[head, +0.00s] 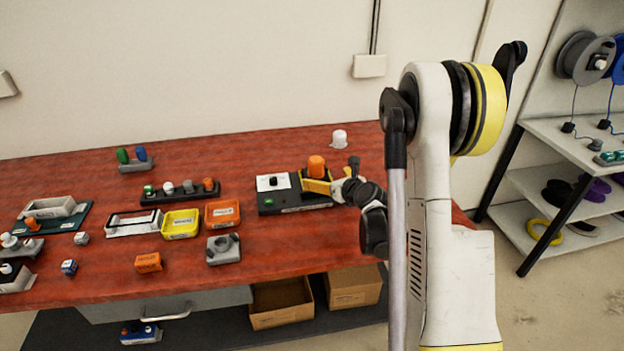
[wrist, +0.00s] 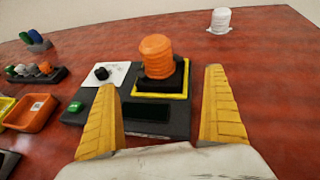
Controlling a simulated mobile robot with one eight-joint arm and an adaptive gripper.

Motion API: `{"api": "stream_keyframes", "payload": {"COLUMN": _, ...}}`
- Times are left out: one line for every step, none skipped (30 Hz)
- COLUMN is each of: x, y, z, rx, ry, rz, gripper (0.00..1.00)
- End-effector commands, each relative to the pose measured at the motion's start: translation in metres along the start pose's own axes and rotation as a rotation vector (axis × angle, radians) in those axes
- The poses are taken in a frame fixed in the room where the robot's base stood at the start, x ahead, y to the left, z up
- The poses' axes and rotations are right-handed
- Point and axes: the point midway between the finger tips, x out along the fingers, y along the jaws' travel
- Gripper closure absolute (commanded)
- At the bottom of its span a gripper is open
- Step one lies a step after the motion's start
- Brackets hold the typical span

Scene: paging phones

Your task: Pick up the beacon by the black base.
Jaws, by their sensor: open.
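The beacon (wrist: 157,57) has a ribbed orange dome on a black base (wrist: 161,80). It stands upright on a yellow-edged pad at the right of a dark panel (wrist: 180,117). It also shows in the head view (head: 316,166). My gripper (wrist: 168,105) is open, with its two yellow fingers apart and nothing between them. In the wrist view the beacon stands ahead of the fingertips, a little left of the middle of the gap. In the head view my gripper (head: 318,186) is at the front right of the beacon, partly hiding its base.
The panel also carries a white plate with a black knob (wrist: 101,73) and a green button (wrist: 75,106). A white beacon (head: 339,138) stands behind right. An orange bin (head: 222,213) and a yellow bin (head: 181,224) lie left. The red table is clear behind the panel.

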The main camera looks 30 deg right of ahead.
Motion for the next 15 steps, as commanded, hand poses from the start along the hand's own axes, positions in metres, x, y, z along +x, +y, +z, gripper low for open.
{"api": "stream_keyframes", "payload": {"x": 0.011, "y": 0.001, "z": -0.002, "rx": -0.001, "ry": -0.001, "rz": 0.002, "gripper": 0.0}}
{"api": "stream_keyframes", "payload": {"x": 0.016, "y": 0.001, "z": -0.002, "rx": 0.0, "ry": -0.001, "rz": 0.002, "gripper": 0.0}}
{"api": "stream_keyframes", "payload": {"x": 0.022, "y": 0.001, "z": -0.002, "rx": 0.0, "ry": -0.001, "rz": 0.001, "gripper": 0.0}}
{"api": "stream_keyframes", "payload": {"x": 0.026, "y": 0.0, "z": -0.001, "rx": 0.001, "ry": -0.002, "rz": 0.001, "gripper": 0.0}}
{"api": "stream_keyframes", "payload": {"x": 0.029, "y": 0.0, "z": -0.001, "rx": 0.001, "ry": -0.002, "rz": 0.0, "gripper": 0.0}}
{"api": "stream_keyframes", "payload": {"x": 0.033, "y": 0.0, "z": -0.001, "rx": 0.001, "ry": -0.002, "rz": 0.0, "gripper": 0.0}}
{"api": "stream_keyframes", "payload": {"x": 0.036, "y": 0.001, "z": -0.001, "rx": 0.001, "ry": -0.002, "rz": 0.0, "gripper": 0.0}}
{"api": "stream_keyframes", "payload": {"x": 0.039, "y": 0.001, "z": -0.001, "rx": 0.001, "ry": -0.002, "rz": 0.0, "gripper": 0.0}}
{"api": "stream_keyframes", "payload": {"x": 0.045, "y": 0.002, "z": -0.001, "rx": 0.001, "ry": -0.002, "rz": 0.001, "gripper": 0.0}}
{"api": "stream_keyframes", "payload": {"x": 0.051, "y": 0.002, "z": -0.001, "rx": 0.002, "ry": -0.002, "rz": 0.002, "gripper": 0.0}}
{"api": "stream_keyframes", "payload": {"x": 0.056, "y": 0.002, "z": -0.002, "rx": 0.002, "ry": -0.002, "rz": 0.002, "gripper": 0.0}}
{"api": "stream_keyframes", "payload": {"x": 0.063, "y": 0.003, "z": -0.002, "rx": 0.002, "ry": -0.002, "rz": 0.001, "gripper": 0.0}}
{"api": "stream_keyframes", "payload": {"x": 0.067, "y": 0.002, "z": -0.002, "rx": 0.002, "ry": -0.002, "rz": 0.001, "gripper": 0.0}}
{"api": "stream_keyframes", "payload": {"x": 0.071, "y": 0.002, "z": -0.001, "rx": 0.001, "ry": -0.002, "rz": 0.001, "gripper": 0.0}}
{"api": "stream_keyframes", "payload": {"x": 0.076, "y": 0.002, "z": 0.0, "rx": 0.002, "ry": -0.002, "rz": 0.001, "gripper": 0.0}}
